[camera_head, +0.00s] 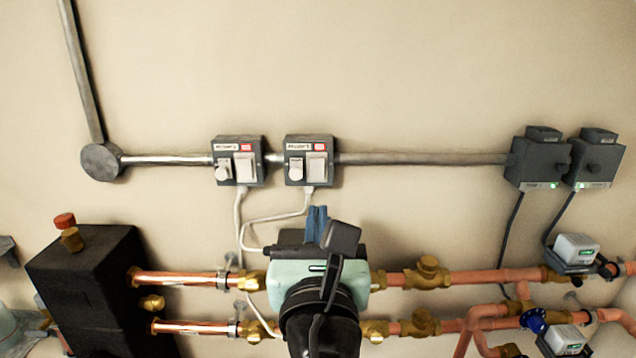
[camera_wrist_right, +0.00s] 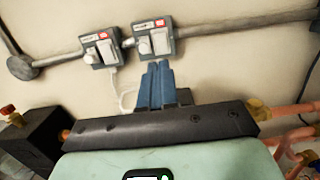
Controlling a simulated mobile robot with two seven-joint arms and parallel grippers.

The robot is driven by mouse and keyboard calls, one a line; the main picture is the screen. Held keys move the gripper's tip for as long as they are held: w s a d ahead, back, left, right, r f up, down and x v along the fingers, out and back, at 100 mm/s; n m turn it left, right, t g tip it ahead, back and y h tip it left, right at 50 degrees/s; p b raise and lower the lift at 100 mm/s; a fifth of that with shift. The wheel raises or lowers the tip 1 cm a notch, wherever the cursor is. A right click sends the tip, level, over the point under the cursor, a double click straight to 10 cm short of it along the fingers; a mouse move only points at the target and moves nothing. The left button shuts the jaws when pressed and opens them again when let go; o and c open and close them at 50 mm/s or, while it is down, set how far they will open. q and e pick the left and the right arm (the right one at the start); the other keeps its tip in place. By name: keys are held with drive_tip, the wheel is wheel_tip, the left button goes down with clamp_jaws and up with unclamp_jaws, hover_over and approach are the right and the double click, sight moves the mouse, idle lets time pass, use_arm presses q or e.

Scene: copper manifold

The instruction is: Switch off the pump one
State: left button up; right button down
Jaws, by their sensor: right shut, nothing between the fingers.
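Two grey switch boxes sit side by side on the wall. The left switch box (camera_head: 239,161) and the right switch box (camera_head: 309,160) each have a white rocker, a round knob and a label with a red patch. The label text is too small to tell which is pump one. Both boxes also show in the right wrist view, left (camera_wrist_right: 101,47) and right (camera_wrist_right: 154,38). My right gripper (camera_head: 316,211) is shut and empty, its blue fingers pointing up below the right box. In the right wrist view its fingertips (camera_wrist_right: 157,66) appear just under that box. My left gripper is not in view.
A metal conduit (camera_head: 425,159) links the boxes along the wall. White cables (camera_head: 272,219) hang below them. Copper pipes (camera_head: 470,277) with brass fittings run lower down, beside a black box (camera_head: 90,290). Two dark units (camera_head: 538,160) hang at right. The wall above is clear.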

drive_tip(key=p, duration=0.3)
approach(318, 155)
drive_tip(key=w, duration=0.5)
drive_tip(key=shift+r, duration=0.25)
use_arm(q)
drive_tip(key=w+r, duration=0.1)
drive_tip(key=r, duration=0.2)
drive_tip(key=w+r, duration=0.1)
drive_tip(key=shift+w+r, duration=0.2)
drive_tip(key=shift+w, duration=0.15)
use_arm(e)
drive_tip(key=shift+w, duration=0.35)
use_arm(q)
drive_tip(key=shift+p, duration=0.3)
use_arm(e)
drive_tip(key=shift+w+r, duration=0.2)
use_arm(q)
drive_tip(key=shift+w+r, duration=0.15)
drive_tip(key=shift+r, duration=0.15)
use_arm(e)
drive_tip(key=shift+f, duration=0.1)
drive_tip(key=shift+s, duration=0.15)
